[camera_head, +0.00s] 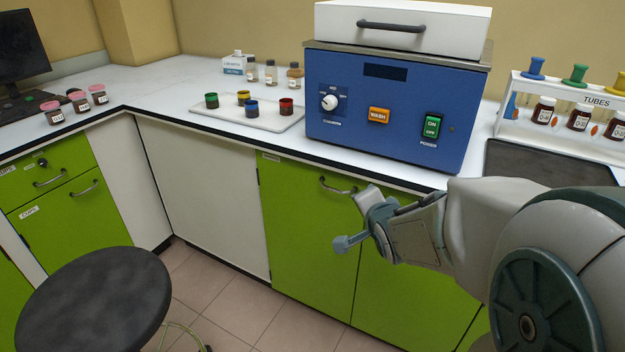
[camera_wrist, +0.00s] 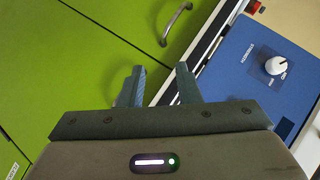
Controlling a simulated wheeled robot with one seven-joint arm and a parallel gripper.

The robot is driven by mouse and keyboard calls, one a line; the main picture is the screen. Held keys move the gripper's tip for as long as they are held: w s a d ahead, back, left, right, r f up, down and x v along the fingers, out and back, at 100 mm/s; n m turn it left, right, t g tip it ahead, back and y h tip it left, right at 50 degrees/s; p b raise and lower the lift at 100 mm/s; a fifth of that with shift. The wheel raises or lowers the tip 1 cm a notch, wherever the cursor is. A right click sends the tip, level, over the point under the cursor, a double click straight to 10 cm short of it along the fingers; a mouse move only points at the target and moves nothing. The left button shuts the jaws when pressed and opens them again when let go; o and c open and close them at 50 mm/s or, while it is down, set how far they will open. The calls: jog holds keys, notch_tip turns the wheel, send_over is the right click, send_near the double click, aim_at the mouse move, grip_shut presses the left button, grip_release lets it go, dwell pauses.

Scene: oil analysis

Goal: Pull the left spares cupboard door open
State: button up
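The left spares cupboard door (camera_head: 305,239) is the green panel below the blue machine, with a small label at its top left. It looks shut, flush with the green door (camera_head: 405,300) to its right. Its curved grey handle (camera_head: 338,187) is near its top right corner; a handle, apparently the same one, shows in the wrist view (camera_wrist: 176,24). My gripper (camera_head: 353,221) is in front of the doors, just right of and below the handle in the head view. In the wrist view its fingers (camera_wrist: 158,82) are apart with nothing between them, and the handle lies beyond them, untouched.
The blue machine (camera_head: 384,128) stands on the white counter (camera_head: 190,100), whose dark edge overhangs the doors. A dark round stool (camera_head: 95,305) stands at the lower left. A tray (camera_head: 222,118) with coloured pots is left of the machine. Floor before the left door is clear.

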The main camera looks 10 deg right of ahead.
aim_at(333, 190)
jog(key=w+a+f+m+t+y+b, duration=0.1)
jog(key=w+f+b, duration=0.1)
jog(key=w, duration=0.3)
jog(key=w+a+f+m+t+y+b, duration=0.1)
jog(key=w+f+m+b, duration=0.1)
jog(key=w, duration=0.4)
jog(key=w+a+f+m+t+y+b, duration=0.1)
jog(key=w+a+f+m+b, duration=0.1)
jog(key=w+b, duration=0.3)
jog(key=shift+w+f+t, duration=0.4)
jog(key=shift+w+f, duration=0.25)
grip_shut()
